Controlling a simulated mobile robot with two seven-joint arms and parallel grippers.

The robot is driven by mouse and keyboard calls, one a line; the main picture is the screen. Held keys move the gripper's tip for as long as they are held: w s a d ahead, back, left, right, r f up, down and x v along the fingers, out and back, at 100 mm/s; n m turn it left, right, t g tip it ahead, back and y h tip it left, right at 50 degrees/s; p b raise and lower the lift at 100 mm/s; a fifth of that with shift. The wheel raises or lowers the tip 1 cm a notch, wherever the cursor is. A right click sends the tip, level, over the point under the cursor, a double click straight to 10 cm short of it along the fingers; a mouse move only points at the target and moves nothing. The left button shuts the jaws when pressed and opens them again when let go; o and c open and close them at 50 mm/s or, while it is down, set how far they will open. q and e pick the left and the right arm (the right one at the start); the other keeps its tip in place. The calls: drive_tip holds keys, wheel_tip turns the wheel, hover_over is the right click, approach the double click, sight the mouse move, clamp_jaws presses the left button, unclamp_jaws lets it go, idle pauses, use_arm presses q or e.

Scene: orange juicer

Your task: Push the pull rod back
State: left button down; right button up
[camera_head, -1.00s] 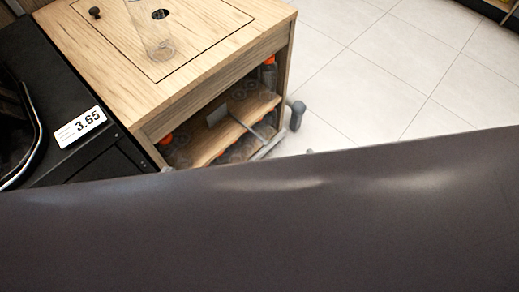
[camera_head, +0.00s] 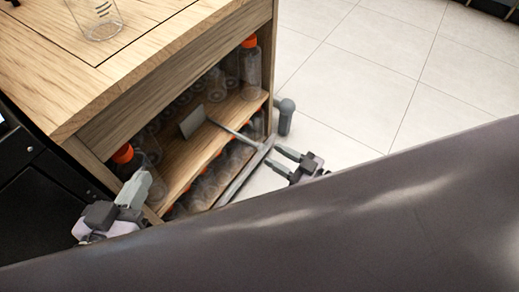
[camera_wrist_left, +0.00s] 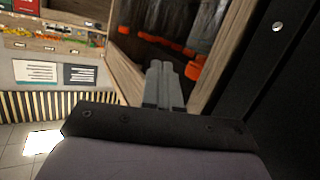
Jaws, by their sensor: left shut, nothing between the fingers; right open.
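The pull rod (camera_head: 234,133) is a thin grey rod on the cabinet's wooden shelf. A grey plate (camera_head: 193,121) is at its inner end, and a grey bar (camera_head: 243,174) crosses its outer end at the cabinet's front. My right gripper (camera_head: 273,157) is open with its fingertips close to the bar's right part; I cannot tell whether they touch. My left gripper (camera_head: 143,178) is shut and empty by the cabinet's left front post. It also shows in the left wrist view (camera_wrist_left: 165,66), pointing at the bottles. My dark body part hides the lower head view.
Clear bottles with orange caps (camera_head: 249,42) fill the wooden cabinet (camera_head: 170,75). A clear cup (camera_head: 97,18) stands on its top. A grey rounded post (camera_head: 286,117) stands at its right corner. The tiled floor (camera_head: 365,70) to the right is clear.

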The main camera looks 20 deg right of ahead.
sight(263, 149)
drive_tip(key=shift+b+x, duration=0.8)
drive_tip(key=shift+x, duration=1.95)
clamp_jaws()
